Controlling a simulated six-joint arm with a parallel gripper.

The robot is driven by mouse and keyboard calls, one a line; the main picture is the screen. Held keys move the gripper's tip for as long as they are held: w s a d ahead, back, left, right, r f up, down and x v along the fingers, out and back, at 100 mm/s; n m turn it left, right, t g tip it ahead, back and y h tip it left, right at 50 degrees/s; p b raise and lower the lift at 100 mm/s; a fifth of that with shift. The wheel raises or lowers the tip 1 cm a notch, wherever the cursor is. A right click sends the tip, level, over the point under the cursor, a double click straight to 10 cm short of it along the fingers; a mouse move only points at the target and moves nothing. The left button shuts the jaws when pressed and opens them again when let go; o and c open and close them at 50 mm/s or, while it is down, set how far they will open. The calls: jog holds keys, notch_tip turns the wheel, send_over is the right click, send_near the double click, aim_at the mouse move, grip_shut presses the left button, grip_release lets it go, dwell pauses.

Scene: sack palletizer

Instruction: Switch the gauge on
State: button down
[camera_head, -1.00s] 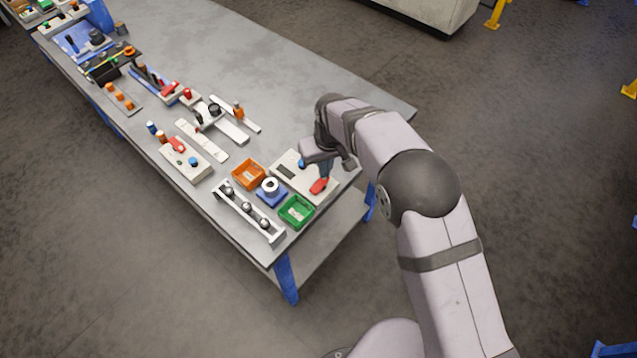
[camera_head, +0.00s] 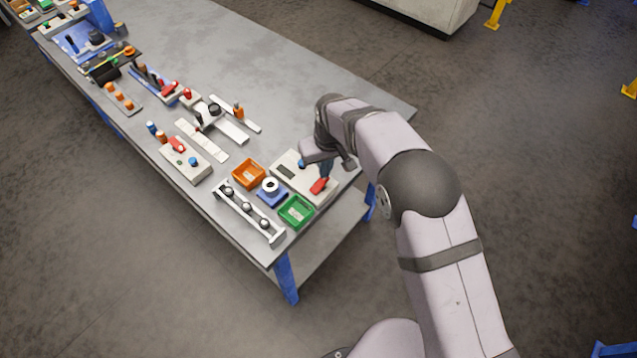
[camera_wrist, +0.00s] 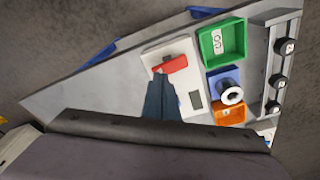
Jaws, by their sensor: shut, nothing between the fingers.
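The gauge, a flat white box (camera_head: 308,186) with a dark display, lies near the end of the bench. It also shows in the wrist view (camera_wrist: 184,50). A red switch lever (camera_head: 319,186) sits on its top and shows in the wrist view (camera_wrist: 173,65) too. My gripper (camera_head: 325,177) is shut and empty, pointing down over the gauge. In the wrist view my fingertips (camera_wrist: 159,77) appear right beside the left end of the red lever. I cannot tell whether they touch it. My wrist hides part of the gauge in the head view.
Beside the gauge are a green bin (camera_head: 297,212), a blue holder with a white ring (camera_head: 270,188) and an orange bin (camera_head: 248,174). A rail with several round knobs (camera_head: 248,213) lies along the front edge. More fixtures fill the bench's left; its back is clear.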

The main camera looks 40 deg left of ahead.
jog(key=shift+f+b, duration=0.45)
jog(key=shift+f, duration=0.35)
dwell(0.4)
jog(key=shift+r, duration=0.15)
notch_tip(320, 180, up, 7)
jog(key=p, duration=0.4)
jog(key=shift+p, duration=0.3)
dwell(0.5)
